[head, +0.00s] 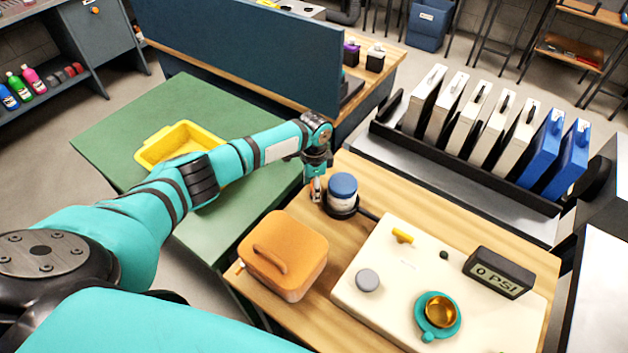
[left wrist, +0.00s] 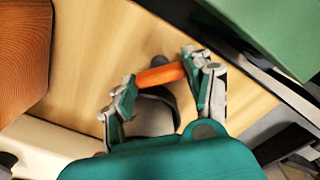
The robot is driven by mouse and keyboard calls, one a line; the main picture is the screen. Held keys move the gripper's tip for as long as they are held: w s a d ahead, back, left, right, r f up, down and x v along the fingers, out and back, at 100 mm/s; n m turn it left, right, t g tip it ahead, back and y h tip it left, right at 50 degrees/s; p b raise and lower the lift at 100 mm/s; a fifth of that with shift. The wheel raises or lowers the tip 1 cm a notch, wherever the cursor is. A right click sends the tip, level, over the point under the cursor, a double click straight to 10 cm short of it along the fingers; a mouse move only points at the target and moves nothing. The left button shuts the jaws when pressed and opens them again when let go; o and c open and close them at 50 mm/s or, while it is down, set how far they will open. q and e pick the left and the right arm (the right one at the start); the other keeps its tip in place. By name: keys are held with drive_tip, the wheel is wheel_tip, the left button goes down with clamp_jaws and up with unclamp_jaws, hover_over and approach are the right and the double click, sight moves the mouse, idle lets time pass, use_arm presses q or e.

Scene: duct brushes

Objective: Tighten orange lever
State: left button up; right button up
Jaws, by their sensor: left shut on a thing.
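The orange lever (left wrist: 161,75) shows in the left wrist view, lying between the two fingers of my left gripper (left wrist: 163,80). It sits by a dark, rounded fitting with a pale cylinder beside it. In the head view my left gripper (head: 316,190) points down and is shut at the left side of a blue-capped canister (head: 342,188), which stands upright in a black ring on the wooden table. The fingers largely hide the lever there. My right gripper is not in view.
An orange box with a handle (head: 284,254) stands in front of my left gripper. A cream panel (head: 372,300) carries a yellow-orange knob (head: 403,236), a grey button and a display reading 0 PSI (head: 498,272). A yellow tray (head: 152,152) lies on the green table (head: 110,135).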

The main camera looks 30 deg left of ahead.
use_arm(q)
drive_tip(key=n, duration=0.1)
drive_tip(key=n+p, duration=0.1)
drive_tip(key=n, duration=0.1)
drive_tip(key=shift+r+p, duration=0.25)
drive_tip(key=shift+p, duration=0.05)
drive_tip(key=shift+n+p, duration=0.65)
drive_tip(key=shift+n, duration=0.55)
drive_tip(key=shift+s+f+n+p, duration=0.15)
drive_tip(key=shift+n+p, duration=0.3)
drive_tip(key=shift+n, duration=0.55)
drive_tip(key=shift+f, duration=0.1)
drive_tip(key=o, duration=0.9)
drive_tip(key=shift+o, duration=1.4)
drive_tip(key=shift+f, duration=0.1)
drive_tip(key=shift+w, duration=0.2)
drive_tip(key=shift+d, duration=0.1)
